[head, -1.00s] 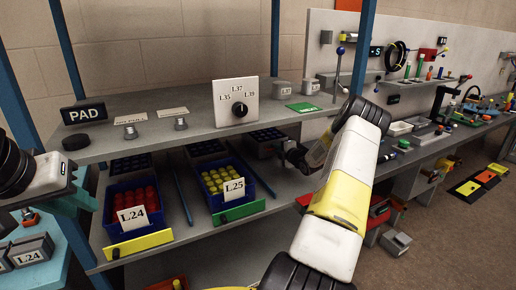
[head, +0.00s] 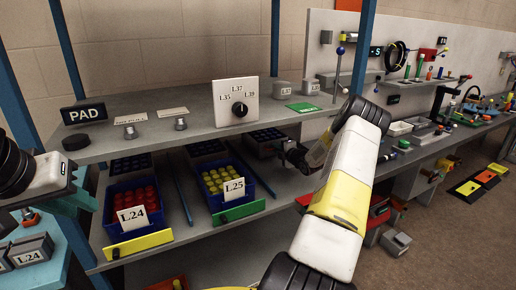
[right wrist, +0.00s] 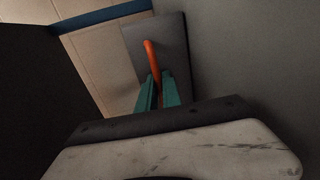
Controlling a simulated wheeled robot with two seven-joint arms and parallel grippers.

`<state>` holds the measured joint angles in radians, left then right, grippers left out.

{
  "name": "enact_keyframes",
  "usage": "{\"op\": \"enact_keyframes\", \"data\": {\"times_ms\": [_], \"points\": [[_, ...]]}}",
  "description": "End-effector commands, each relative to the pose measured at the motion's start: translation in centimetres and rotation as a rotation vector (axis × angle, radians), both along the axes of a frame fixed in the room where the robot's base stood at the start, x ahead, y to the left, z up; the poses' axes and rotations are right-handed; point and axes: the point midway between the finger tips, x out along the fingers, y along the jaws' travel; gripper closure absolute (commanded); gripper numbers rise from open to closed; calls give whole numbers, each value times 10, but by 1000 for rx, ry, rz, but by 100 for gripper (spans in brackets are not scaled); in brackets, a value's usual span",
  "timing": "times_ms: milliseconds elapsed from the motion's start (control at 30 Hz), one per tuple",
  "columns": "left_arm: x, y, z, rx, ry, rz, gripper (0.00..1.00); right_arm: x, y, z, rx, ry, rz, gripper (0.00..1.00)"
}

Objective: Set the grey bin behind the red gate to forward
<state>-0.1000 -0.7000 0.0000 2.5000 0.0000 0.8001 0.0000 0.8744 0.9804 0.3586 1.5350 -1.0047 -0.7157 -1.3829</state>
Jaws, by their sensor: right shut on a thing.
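My right arm reaches into the lower shelf, its dark wrist (head: 298,155) at the back right. In the right wrist view the teal fingers of my right gripper (right wrist: 158,92) are shut on an orange lever-like piece (right wrist: 151,57) in front of a grey panel (right wrist: 176,45). A sliver of red (head: 303,200) at the shelf's front edge, left of my forearm, may be the red gate; my arm hides most of that bay. I cannot make out the grey bin for sure. My left gripper (head: 76,198) is at the left edge, away from the shelf; its jaw opening is unclear.
Blue bins L.24 (head: 112,198) behind a yellow gate (head: 138,244) and L.25 (head: 243,198) behind a green gate (head: 239,212) stand left of my right arm. The upper shelf above carries a dial panel (head: 236,101). Shelf posts bound the bay.

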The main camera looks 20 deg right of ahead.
Motion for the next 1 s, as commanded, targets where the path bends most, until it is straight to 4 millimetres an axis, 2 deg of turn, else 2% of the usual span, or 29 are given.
{"op": "enact_keyframes", "data": {"times_ms": [167, 267, 367, 800, 1000], "points": [[0, 0, 0, 0, 0, 0, 74, -10, -1, 0, 0, 2, -1, 100], [0, 0, 0, 0, 0, 0, 74, -25, -3, 0, -1, 3, -2, 100], [0, 0, 0, 0, 0, 0, 74, -48, -5, 0, 0, 4, -2, 100], [0, 0, 0, 0, 0, 0, 74, -178, -15, 0, 1, 3, -3, 100], [0, 0, 0, 0, 0, 0, 74, -219, -18, 0, 1, 3, -3, 100]]}}
